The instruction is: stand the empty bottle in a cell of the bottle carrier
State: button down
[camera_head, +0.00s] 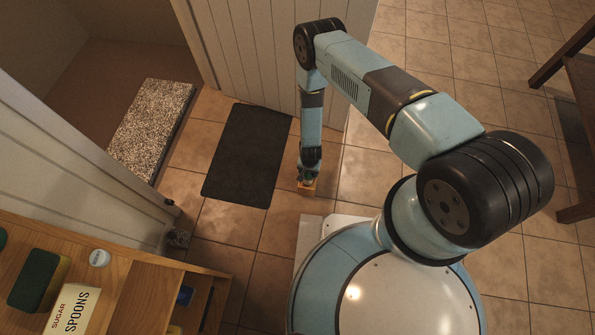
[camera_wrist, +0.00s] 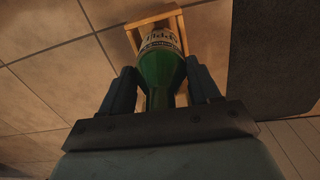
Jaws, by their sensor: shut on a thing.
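A green bottle (camera_wrist: 161,72) with a pale printed label is between the two dark fingers of my gripper (camera_wrist: 160,66) in the wrist view. My gripper is shut on it. The wooden bottle carrier (camera_wrist: 132,39) is on the tiled floor behind the bottle's label end, its light slats showing on both sides. The bottle hides most of the carrier's inside, so I cannot tell whether its base is in a cell or above it. In the head view my gripper (camera_head: 309,169) points down over the small carrier (camera_head: 307,189), with a bit of green between them.
A dark mat (camera_head: 246,156) lies on the floor just left of the carrier. A panelled door (camera_head: 280,60) stands behind my arm. A wooden shelf (camera_head: 125,285) with a sponge (camera_head: 38,280) and a spoons box (camera_head: 73,310) is at lower left. Open tiles lie at right.

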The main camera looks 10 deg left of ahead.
jog(key=shift+w+f, duration=0.1)
jog(key=shift+f, duration=0.35)
jog(key=shift+c, duration=1.1)
grip_release()
jog(key=shift+r, duration=0.1)
notch_tip(320, 180, up, 12)
jog(key=shift+f, duration=0.1)
